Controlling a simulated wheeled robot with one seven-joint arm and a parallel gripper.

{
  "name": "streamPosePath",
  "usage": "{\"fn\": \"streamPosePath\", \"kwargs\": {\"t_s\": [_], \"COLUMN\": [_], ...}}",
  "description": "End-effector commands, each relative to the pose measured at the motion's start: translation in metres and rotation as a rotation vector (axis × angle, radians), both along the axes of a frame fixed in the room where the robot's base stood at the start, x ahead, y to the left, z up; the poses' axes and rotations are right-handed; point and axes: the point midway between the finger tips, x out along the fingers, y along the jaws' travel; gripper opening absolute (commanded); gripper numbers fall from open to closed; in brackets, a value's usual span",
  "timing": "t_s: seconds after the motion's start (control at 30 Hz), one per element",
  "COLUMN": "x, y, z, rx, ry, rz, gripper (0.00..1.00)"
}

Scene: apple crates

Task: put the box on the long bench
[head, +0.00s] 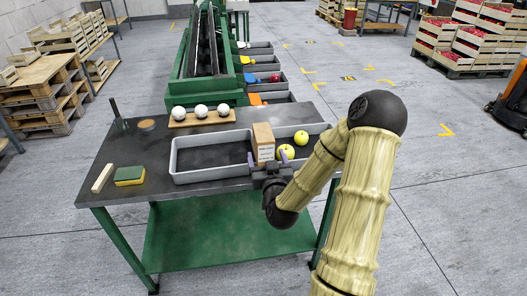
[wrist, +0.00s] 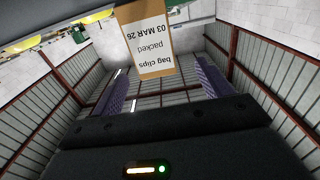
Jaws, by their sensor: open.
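The box (head: 263,139) is a small brown carton with a white label, upright at the divide between two grey trays on a dark-topped bench (head: 130,163) with green legs. I cannot tell what its base rests on. In the wrist view the box (wrist: 146,40) shows its label, "bag clips packed 03 MAR 26", upside down. My gripper (head: 268,160) is open at the near side of the box. Its two purple fingers (wrist: 160,75) point toward the box, which appears nearer the left finger in the wrist view. Contact cannot be told.
The left tray (head: 212,178) looks empty; yellow-green apples (head: 301,138) lie in the right one. Three white balls (head: 200,111) sit on a wooden holder behind. A sponge (head: 129,176) and a pale block (head: 103,178) lie at left. A green machine (head: 207,92) stands behind the bench.

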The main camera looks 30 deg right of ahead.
Motion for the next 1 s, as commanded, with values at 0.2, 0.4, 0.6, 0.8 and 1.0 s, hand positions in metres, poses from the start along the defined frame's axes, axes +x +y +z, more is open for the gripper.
{"fn": "streamPosePath", "kwargs": {"t_s": [0.2, 0.4, 0.6, 0.8, 1.0], "x": [0.010, 0.031, 0.034, 0.035, 0.054], "y": [-0.003, -0.009, -0.010, -0.011, -0.023], "z": [-0.003, 0.002, 0.001, 0.001, -0.002], "rx": [-0.002, 0.002, 0.000, 0.001, 0.004], "ry": [-0.004, -0.001, 0.000, 0.000, 0.000], "rz": [-0.001, -0.001, -0.001, -0.001, -0.004], "gripper": [0.78, 0.78, 0.78, 0.78, 0.78]}}
